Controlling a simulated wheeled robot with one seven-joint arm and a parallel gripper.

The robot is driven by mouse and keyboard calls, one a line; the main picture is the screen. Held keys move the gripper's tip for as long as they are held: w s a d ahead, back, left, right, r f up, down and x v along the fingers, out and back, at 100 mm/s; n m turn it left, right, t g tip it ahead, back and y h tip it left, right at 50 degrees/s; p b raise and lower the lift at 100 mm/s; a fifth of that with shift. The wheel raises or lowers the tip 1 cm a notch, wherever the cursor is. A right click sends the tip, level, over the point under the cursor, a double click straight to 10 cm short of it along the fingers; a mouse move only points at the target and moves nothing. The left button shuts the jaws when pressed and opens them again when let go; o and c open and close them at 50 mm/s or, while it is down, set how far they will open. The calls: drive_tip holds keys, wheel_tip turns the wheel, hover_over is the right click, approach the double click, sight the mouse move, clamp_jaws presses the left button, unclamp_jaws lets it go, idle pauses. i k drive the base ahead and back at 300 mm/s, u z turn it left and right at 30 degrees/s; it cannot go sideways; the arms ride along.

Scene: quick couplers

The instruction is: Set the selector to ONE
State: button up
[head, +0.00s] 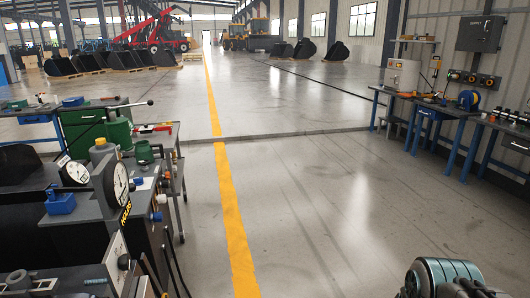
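I cannot make out a selector or the word ONE anywhere in the head view. At the left, a dark bench panel (150,235) is seen almost edge-on, with blue and red fittings on its side. A round white dial gauge (120,184) stands upright at its near end, with a second gauge (75,173) behind it. Part of my arm, teal and grey, shows at the bottom right corner. My gripper's fingers are not in view.
A green hand pump (118,130) and a blue block (60,202) sit on the left workbenches. Blue-legged workbenches (424,106) line the right wall. A yellow floor line (228,200) crosses the wide clear floor between them. Loaders and buckets stand far back.

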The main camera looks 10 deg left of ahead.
sight(139, 181)
drive_tip(key=u, duration=0.85)
drive_tip(key=i, duration=0.85)
drive_tip(key=u, duration=0.6)
drive_tip(key=i, duration=0.85)
drive_tip(key=z, duration=0.9)
drive_tip(key=i, duration=1.6)
drive_tip(key=u, duration=0.9)
drive_tip(key=i, duration=0.95)
drive_tip(key=u, duration=0.7)
